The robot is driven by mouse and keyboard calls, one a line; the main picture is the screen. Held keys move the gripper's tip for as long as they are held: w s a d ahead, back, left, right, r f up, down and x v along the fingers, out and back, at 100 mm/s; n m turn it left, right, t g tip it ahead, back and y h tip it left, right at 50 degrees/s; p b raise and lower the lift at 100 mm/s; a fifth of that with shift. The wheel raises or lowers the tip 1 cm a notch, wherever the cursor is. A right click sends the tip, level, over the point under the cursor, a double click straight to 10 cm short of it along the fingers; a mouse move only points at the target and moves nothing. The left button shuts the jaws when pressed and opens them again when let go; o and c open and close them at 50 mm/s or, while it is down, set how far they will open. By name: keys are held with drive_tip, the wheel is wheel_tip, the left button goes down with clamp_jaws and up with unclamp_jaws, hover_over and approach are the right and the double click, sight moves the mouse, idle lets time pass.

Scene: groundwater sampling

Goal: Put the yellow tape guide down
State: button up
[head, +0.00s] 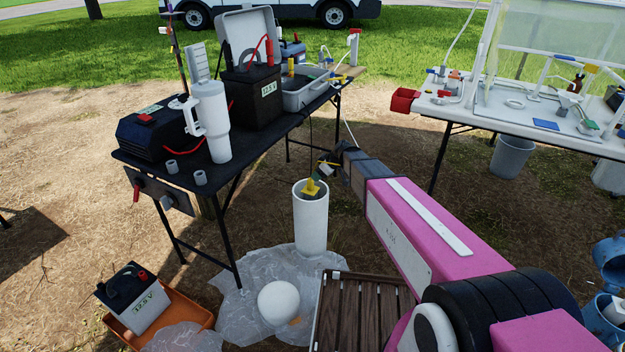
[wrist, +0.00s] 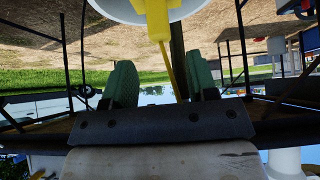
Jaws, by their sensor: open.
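The yellow tape guide (head: 311,188) sits at the open top of the upright white pipe (head: 311,222) in the head view. In the wrist view the yellow tape guide (wrist: 158,22) shows at the top against the white pipe's rim (wrist: 112,11), with a thin yellow part running down from it. My gripper (head: 328,165) is just above and to the right of the pipe top. In the wrist view its green-padded fingers (wrist: 161,78) are apart, with the thin yellow part seen between them. The fingers look clear of the guide's body. How the guide's underside rests is hidden.
A black table (head: 138,160) with a white tumbler (head: 211,120) and a battery stands left of the pipe. Clear plastic sheeting, a white ball (head: 279,301) and a slatted wooden platform (head: 352,315) lie below. A white table (head: 495,119) stands at right.

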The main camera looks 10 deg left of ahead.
drive_tip(key=s+d+m+g+h, duration=0.1)
drive_tip(key=s+d+m+h, duration=0.2)
drive_tip(key=s+d+m, duration=0.4)
drive_tip(key=s+d+r+m+g+h, duration=0.1)
drive_tip(key=s+d+m+h, duration=0.3)
drive_tip(key=s+d, duration=1.3)
drive_tip(key=d+m, duration=0.3)
drive_tip(key=d, duration=0.4)
drive_tip(key=shift+d+r, duration=0.2)
drive_tip(key=shift+r, duration=0.05)
